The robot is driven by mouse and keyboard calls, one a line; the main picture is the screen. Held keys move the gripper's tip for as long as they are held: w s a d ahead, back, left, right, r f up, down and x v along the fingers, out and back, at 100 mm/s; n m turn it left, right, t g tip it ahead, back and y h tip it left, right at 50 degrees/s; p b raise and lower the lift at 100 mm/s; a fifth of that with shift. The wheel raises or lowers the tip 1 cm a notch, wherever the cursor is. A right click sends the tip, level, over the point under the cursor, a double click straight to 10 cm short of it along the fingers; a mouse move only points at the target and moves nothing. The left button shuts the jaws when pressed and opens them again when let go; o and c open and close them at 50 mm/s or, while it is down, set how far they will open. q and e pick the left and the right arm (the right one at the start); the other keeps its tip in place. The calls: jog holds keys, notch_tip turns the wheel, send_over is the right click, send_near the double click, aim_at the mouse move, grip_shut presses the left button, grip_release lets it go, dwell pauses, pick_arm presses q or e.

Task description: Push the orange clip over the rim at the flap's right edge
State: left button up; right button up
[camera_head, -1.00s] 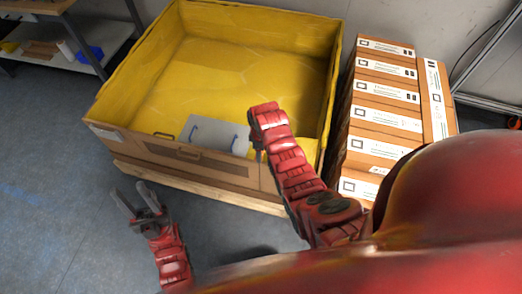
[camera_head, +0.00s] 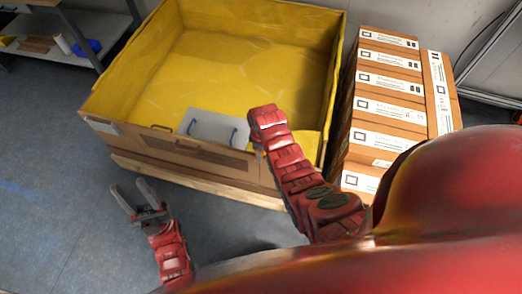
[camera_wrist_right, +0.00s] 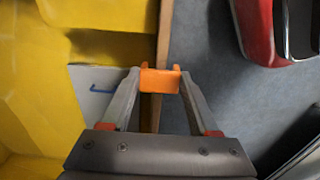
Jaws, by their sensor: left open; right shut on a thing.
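The orange clip (camera_wrist_right: 160,79) is between the fingertips of my right gripper (camera_wrist_right: 159,75), which is shut on it in the right wrist view. The clip lines up with the brown cardboard rim (camera_wrist_right: 165,30) of the yellow-lined box. I cannot tell whether it straddles the rim or hovers just above it. My left gripper (camera_head: 132,192) is open and empty, in front of the box and above the floor.
A grey panel with blue handles (camera_head: 207,127) lies inside the box near its front wall. The box stands on a wooden pallet (camera_head: 200,183). Stacked brown cartons (camera_head: 385,85) stand close on the right. A shelf (camera_head: 60,45) is at back left. The floor at left is clear.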

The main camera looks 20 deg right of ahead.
jog(key=shift+f, duration=0.45)
jog(key=o, duration=1.4)
jog(key=shift+r, duration=0.1)
notch_tip(320, 180, up, 8)
jog(key=shift+w+f+b, duration=0.1)
jog(key=shift+f+b, duration=0.05)
jog(key=shift+b, duration=0.55)
jog(key=shift+r+p, duration=3.95)
jog(key=shift+r, duration=0.85)
